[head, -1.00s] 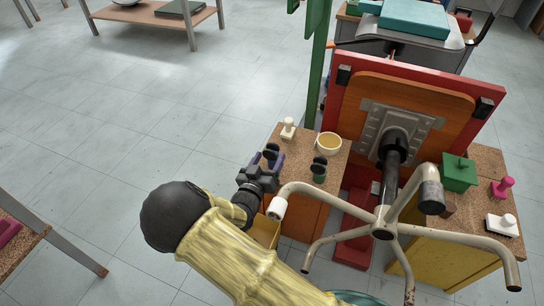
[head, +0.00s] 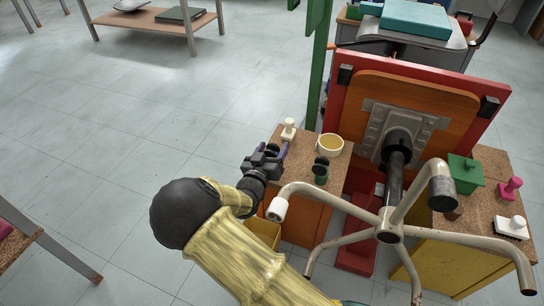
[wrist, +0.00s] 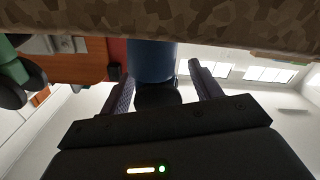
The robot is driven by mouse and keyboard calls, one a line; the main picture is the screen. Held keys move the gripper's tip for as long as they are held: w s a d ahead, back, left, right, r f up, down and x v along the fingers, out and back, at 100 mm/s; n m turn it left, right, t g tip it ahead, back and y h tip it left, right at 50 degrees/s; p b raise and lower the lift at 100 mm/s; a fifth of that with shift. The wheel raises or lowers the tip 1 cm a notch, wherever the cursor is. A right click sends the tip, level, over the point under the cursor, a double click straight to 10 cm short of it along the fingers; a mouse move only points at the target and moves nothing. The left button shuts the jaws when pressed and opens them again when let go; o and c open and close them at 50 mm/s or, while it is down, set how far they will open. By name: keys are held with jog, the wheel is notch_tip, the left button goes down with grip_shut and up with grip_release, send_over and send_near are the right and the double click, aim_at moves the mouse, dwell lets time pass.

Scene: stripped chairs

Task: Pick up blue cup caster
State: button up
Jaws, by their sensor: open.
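In the wrist view, which looks upside down, the blue cup caster (wrist: 152,60) stands against the speckled top with its black wheel (wrist: 158,97) pointing away from that top. My gripper (wrist: 160,76) is open, with one finger on each side of the caster; I cannot tell whether either finger touches it. In the head view, my gripper (head: 271,157) is at the left edge of the left cabinet top. The caster's black wheel (head: 272,148) shows between the fingers there, and its blue cup is mostly hidden by the gripper.
On the left cabinet top (head: 299,182) stand a green cup caster (head: 321,172), a cream bowl (head: 330,146) and a white knobbed piece (head: 289,129). An upturned chair base (head: 388,222) spreads its legs close right of my arm. Open floor lies left.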

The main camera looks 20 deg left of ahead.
jog(key=shift+d, duration=0.15)
jog(key=shift+w, duration=0.1)
jog(key=c, duration=1.1)
notch_tip(320, 180, up, 10)
jog(key=p, duration=0.5)
jog(key=shift+p, duration=0.4)
